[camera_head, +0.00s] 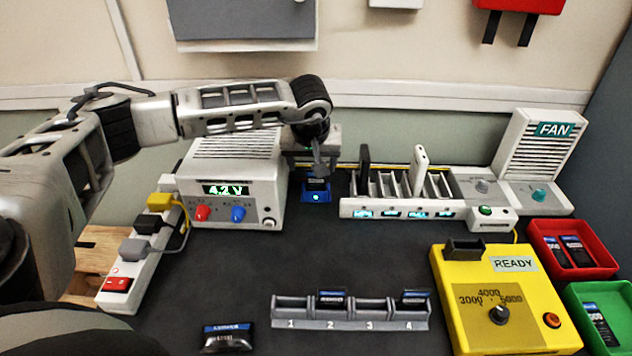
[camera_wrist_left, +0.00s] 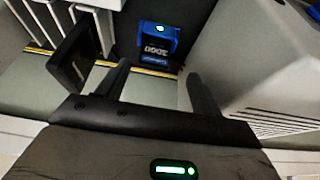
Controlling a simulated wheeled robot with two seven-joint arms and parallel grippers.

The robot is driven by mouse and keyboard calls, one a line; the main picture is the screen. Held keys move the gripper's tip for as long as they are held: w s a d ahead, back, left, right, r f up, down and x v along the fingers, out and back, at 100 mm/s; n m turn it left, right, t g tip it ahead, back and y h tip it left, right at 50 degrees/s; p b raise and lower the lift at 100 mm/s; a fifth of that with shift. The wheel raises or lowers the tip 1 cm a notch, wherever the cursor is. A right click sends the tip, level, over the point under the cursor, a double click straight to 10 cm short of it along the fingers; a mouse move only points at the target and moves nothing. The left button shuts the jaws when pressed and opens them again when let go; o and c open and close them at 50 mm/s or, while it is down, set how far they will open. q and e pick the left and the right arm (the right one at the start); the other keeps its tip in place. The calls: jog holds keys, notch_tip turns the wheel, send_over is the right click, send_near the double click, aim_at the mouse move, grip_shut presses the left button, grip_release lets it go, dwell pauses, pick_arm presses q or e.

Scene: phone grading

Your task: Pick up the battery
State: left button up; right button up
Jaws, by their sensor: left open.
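A dark battery (camera_head: 317,184) stands in a small blue cradle (camera_head: 316,196) at the back of the table, right of the white 4.2 V meter. In the left wrist view this battery (camera_wrist_left: 157,53) carries a label that seems to read 3000, and the blue cradle (camera_wrist_left: 158,35) has a green light. My left gripper (camera_head: 318,168) is above the cradle, partly hiding it. In the left wrist view the gripper (camera_wrist_left: 158,70) is open, with its two fingers apart and the battery showing between and beyond them. Nothing is held. My right gripper is not in view.
The meter (camera_head: 232,180) stands close left of the cradle; a slotted charger rack (camera_head: 400,212) stands close right. Other batteries sit in the numbered tray (camera_head: 350,323), the red bin (camera_head: 617,268) and the green bin (camera_head: 625,318). One pack (camera_head: 228,337) lies in front. Mid-table is clear.

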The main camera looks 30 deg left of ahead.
aim_at(316, 184)
pick_arm(q)
jog(key=shift+w+d+p+x, duration=0.1)
jog(key=shift+p+x, duration=0.05)
jog(key=shift+x, duration=0.85)
jog(key=shift+w+d+p+x, duration=0.1)
jog(key=shift+p+x, duration=0.1)
jog(key=shift+x, duration=0.8)
jog(key=shift+w+p+x, duration=0.15)
jog(key=shift+x, duration=0.85)
jog(key=shift+r, duration=0.1)
jog(key=c, duration=1.1)
